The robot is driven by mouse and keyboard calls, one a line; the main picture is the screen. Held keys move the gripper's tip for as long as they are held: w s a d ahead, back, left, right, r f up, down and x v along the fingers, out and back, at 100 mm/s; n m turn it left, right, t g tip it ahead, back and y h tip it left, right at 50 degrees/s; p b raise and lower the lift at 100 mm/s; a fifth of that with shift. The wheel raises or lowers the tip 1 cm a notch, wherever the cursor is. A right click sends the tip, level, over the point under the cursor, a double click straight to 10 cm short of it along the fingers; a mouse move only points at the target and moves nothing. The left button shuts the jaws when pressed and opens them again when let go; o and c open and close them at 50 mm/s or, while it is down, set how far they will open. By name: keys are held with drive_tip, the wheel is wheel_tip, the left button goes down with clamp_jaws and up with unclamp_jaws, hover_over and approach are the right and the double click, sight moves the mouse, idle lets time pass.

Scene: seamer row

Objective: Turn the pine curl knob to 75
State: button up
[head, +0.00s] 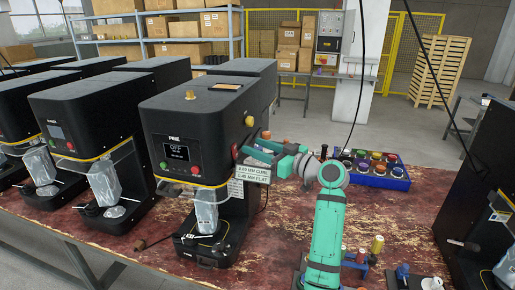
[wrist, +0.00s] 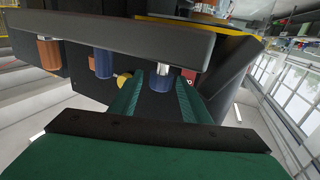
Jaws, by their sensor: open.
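The black pine machine (head: 190,120) stands at the middle of the head view, its screen reading OFF. On its right side are a yellow knob (head: 250,121) and, lower, a red part (head: 235,151). A label plate (head: 252,173) with curl and flat values hangs below. My gripper (head: 250,150) reaches in from the right, close to that side. In the wrist view its green fingers (wrist: 161,82) are apart, with a dark blue cylinder on a silver shaft (wrist: 164,72) showing between their tips. I cannot tell whether they touch it, nor read a knob scale.
More black machines (head: 90,115) stand close by on the left. A blue tray (head: 372,171) of coloured round pieces sits behind my arm. In the wrist view a dark bar (wrist: 90,34) crosses the top, near another blue cylinder (wrist: 103,64) and a brown one (wrist: 48,54).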

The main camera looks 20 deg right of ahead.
drive_tip(key=v, duration=1)
drive_tip(key=shift+s+d, duration=0.2)
drive_tip(key=shift+s, duration=0.1)
